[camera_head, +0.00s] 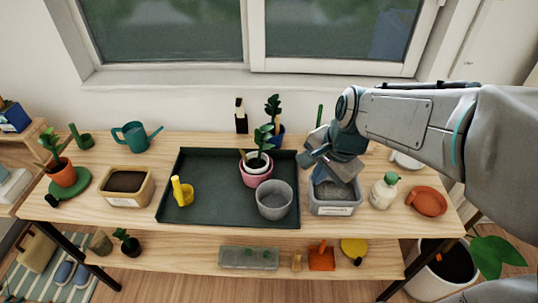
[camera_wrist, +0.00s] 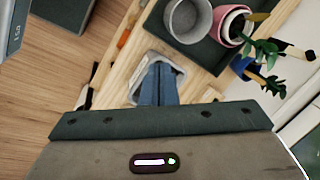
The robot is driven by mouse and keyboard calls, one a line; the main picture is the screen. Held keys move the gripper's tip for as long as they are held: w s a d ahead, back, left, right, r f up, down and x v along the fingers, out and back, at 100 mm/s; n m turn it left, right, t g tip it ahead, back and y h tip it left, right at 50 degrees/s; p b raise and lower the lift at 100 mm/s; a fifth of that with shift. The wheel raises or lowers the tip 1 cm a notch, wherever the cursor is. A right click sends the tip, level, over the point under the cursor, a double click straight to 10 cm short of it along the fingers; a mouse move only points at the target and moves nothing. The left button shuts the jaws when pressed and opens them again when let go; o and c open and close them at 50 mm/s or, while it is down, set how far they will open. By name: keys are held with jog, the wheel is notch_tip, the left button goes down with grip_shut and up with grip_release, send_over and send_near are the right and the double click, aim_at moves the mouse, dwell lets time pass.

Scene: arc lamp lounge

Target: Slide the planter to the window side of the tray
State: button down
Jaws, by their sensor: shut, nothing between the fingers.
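The dark green tray (camera_head: 215,213) lies on the wooden table below the window. A pink pot (camera_head: 256,177) with a white inner pot and a green plant stands in its right half, towards the window. An empty grey pot (camera_head: 274,201) stands in the tray's front right part; I cannot tell which pot is the planter. Both also show in the wrist view, grey pot (camera_wrist: 188,20) and pink pot (camera_wrist: 231,22). My gripper (camera_head: 334,180) is above the grey bin right of the tray. Its blue fingers (camera_wrist: 160,82) are shut and empty.
The grey bin (camera_head: 334,208) stands close to the tray's right edge. A yellow can (camera_head: 182,193) is in the tray's left part. A blue pot (camera_head: 277,138) with a plant stands behind the tray. A white bottle (camera_head: 384,190) is right of the bin. The tray's middle left is bare.

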jog(key=w+a+f+m, duration=0.5)
jog(key=w+m, duration=0.2)
jog(key=m, duration=0.3)
jog(key=w+a+f+m, duration=0.55)
jog(key=w+m, duration=0.25)
jog(key=m, duration=0.2)
jog(key=shift+h, duration=0.3)
jog(key=x, duration=1)
jog(key=shift+d+b, duration=0.4)
